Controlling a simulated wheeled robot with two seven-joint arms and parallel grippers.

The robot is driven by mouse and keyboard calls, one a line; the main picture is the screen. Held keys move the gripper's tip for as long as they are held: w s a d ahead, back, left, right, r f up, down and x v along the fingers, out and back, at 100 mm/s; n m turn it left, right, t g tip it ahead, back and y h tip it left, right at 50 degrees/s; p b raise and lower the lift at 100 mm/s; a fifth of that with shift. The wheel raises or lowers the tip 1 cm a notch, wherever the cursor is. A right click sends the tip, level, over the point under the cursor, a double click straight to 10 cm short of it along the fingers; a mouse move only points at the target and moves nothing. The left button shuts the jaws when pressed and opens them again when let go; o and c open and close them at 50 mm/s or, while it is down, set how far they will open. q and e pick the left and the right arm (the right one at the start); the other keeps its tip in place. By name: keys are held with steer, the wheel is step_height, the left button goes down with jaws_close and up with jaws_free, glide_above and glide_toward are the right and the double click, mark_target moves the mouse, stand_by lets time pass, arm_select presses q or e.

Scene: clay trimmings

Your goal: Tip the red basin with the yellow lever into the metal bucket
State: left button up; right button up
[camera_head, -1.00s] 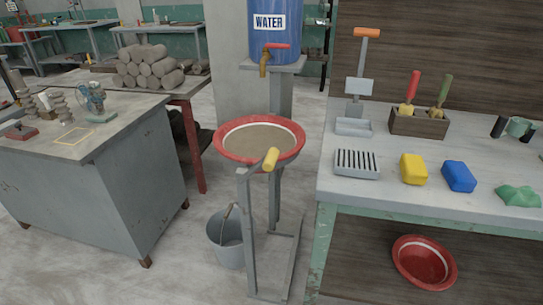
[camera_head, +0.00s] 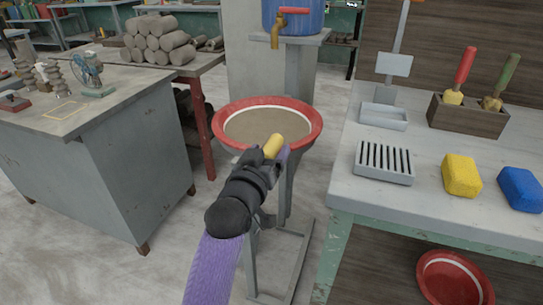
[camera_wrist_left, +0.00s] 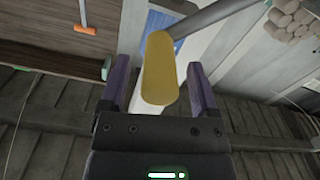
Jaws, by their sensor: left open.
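The red basin (camera_head: 314,117) sits level in its grey stand below the tap, with a greyish-brown fill inside. The yellow lever (camera_head: 273,146) is at the basin's front edge. My left gripper (camera_head: 275,155) is open around the lever's yellow grip. In the left wrist view the yellow grip (camera_wrist_left: 160,70) lies between the two purple fingers (camera_wrist_left: 160,90), with gaps visible on both sides. The metal bucket is hidden behind my left arm in the head view. My right gripper is not in view.
A bench (camera_head: 365,205) on the right holds a slotted soap dish (camera_head: 384,162), a yellow sponge (camera_head: 461,175) and a blue sponge (camera_head: 521,188). Another red basin (camera_head: 452,280) is beneath it. A grey cabinet (camera_head: 85,185) stands left, with open floor between.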

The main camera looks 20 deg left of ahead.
arm_select(q)
steer(key=shift+w, duration=0.65)
jaws_close()
stand_by(0.9)
